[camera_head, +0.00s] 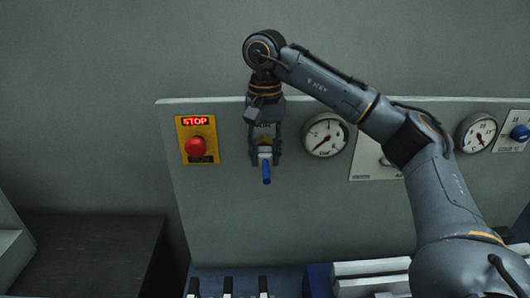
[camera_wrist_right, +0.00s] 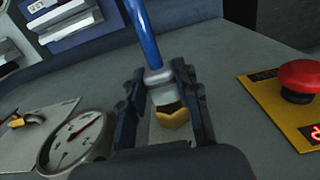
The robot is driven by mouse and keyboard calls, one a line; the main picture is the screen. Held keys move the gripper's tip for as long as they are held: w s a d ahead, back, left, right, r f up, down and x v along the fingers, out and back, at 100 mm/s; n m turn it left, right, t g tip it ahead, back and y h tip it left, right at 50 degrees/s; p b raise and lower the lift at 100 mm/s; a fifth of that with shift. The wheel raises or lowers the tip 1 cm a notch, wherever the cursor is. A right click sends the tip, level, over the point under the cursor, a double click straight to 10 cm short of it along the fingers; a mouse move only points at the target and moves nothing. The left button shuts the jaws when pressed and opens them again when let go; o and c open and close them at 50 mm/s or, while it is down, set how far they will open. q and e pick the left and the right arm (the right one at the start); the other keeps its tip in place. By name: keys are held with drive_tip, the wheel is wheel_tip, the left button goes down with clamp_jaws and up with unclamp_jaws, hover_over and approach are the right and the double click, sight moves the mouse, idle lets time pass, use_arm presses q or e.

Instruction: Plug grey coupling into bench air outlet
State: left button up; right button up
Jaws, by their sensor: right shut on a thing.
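My right gripper (camera_head: 265,150) is in front of the upright grey panel, between the stop button and a gauge, shut on the grey coupling (camera_head: 265,153). A short blue hose (camera_head: 267,173) hangs from the coupling. In the right wrist view, the fingers (camera_wrist_right: 165,90) flank the grey coupling (camera_wrist_right: 160,88), and the blue hose (camera_wrist_right: 145,35) runs up from it. A brass-coloured fitting (camera_wrist_right: 173,119), apparently the air outlet, shows just beyond the coupling. A dark band lies between them; I cannot tell whether they touch. My left gripper is not in view.
A red stop button (camera_head: 195,147) on a yellow plate is left of the gripper. A round gauge (camera_head: 325,135) is close on its right. Farther right are another gauge (camera_head: 476,133) and a blue knob (camera_head: 520,133). The panel (camera_head: 310,215) below the hose is bare.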

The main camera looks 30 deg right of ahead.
drive_tip(key=shift+w+d, duration=0.3)
drive_tip(key=shift+w, duration=0.2)
drive_tip(key=o, duration=1.1)
drive_tip(key=shift+o, duration=0.2)
drive_tip(key=shift+r, duration=0.1)
wheel_tip(320, 180, up, 12)
idle(0.3)
